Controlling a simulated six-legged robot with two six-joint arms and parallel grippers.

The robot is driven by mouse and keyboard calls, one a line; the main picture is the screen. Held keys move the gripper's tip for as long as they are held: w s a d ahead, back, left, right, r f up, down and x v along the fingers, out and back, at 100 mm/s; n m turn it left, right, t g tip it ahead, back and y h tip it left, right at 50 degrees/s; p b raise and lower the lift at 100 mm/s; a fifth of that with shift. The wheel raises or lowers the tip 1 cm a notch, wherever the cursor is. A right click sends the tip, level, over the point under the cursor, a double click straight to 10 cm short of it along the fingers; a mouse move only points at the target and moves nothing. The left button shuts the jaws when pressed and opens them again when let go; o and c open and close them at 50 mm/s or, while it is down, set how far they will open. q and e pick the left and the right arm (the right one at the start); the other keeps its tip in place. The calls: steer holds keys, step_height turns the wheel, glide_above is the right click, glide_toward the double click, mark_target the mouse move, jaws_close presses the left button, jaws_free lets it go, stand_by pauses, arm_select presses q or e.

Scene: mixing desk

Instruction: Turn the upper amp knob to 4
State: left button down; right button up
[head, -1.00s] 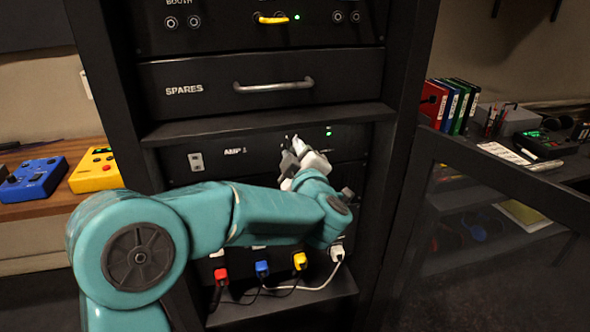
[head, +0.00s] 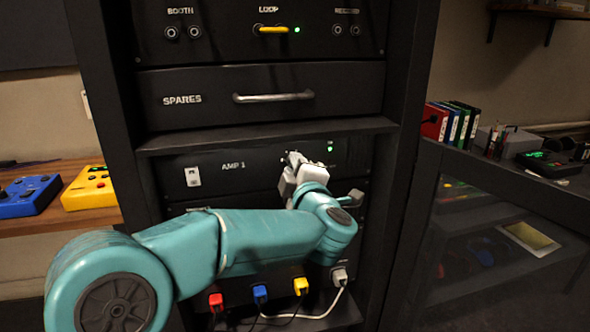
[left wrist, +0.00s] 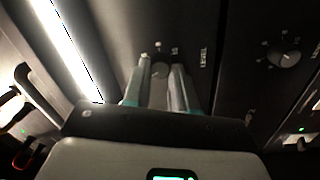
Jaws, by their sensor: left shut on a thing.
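The upper amp (head: 215,180), marked AMP 1, is a black panel with a white switch at its left and green lights at its right. My left gripper (head: 293,158) is up against its right half and hides the knob in the head view. In the left wrist view, the two fingers (left wrist: 160,82) are shut on the upper amp knob (left wrist: 160,68), one on each side. Small scale marks and the word LEVEL show around it, but its setting is too small to read. The right gripper is not in view.
A second knob (left wrist: 285,56) with its own dial shows in the left wrist view, on the adjoining panel. Above the amp are a shelf edge and the SPARES drawer (head: 205,100) with a handle (head: 273,96). Coloured plugs (head: 260,293) sit below my arm.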

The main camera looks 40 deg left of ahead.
arm_select(q)
steer(key=shift+d, duration=0.1)
steer(key=c, duration=0.9)
jaws_free()
steer(key=shift+w+f, duration=0.1)
steer(key=v, duration=1.6)
steer(key=shift+d, duration=0.15)
